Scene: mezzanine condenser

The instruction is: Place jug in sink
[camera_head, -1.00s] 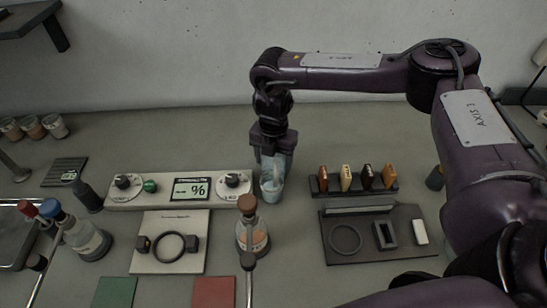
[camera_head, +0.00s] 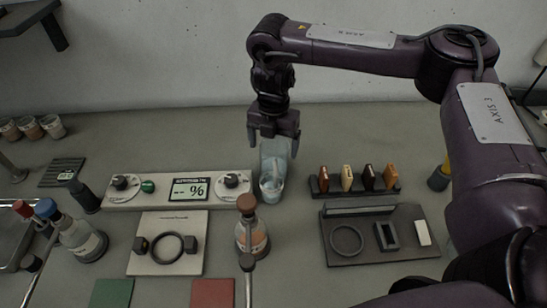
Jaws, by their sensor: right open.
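A clear, pale blue jug (camera_head: 272,178) stands on the counter between the white control panel and the rack of small blocks. My right gripper (camera_head: 273,141) is above the jug, pointing down, with its fingers apart at the jug's upper part. I cannot tell whether the fingers touch it. The sink (camera_head: 14,243) shows only in part at the left edge, with its rim and dark basin cut off by the picture. My left gripper is not in view.
A brown-capped bottle (camera_head: 251,235) stands in front of the jug. The control panel (camera_head: 150,190) lies to its left, the block rack (camera_head: 354,183) to its right. A blue-capped flask (camera_head: 80,237) stands beside the sink. Counter behind the jug is clear.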

